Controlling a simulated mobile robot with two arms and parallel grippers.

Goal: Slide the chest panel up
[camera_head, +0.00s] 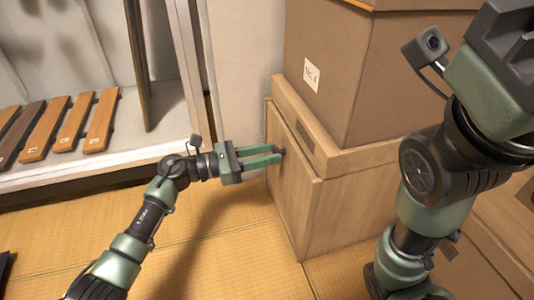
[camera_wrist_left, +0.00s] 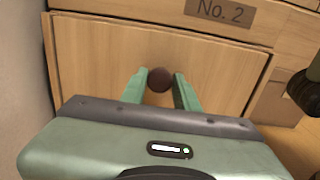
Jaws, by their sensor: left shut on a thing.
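The chest (camera_head: 335,195) is a pale wooden box on the tatami with a flat wooden front panel (camera_head: 291,207). The panel also shows in the left wrist view (camera_wrist_left: 90,62), below a dark "No. 2" plate (camera_wrist_left: 220,12). A small dark round knob (camera_wrist_left: 160,80) sits on the panel's upper part. My left gripper (camera_head: 277,155) is shut on the knob, a green finger on each side of it. My right arm stands in front at the right. The body of my right gripper (camera_head: 497,85) shows at the top right, but its fingers are out of the picture.
A large cardboard box (camera_head: 360,75) with a white label stands on the chest. A white wall (camera_head: 245,70) is close to the chest's left side. The tatami floor (camera_head: 215,240) before the chest is clear.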

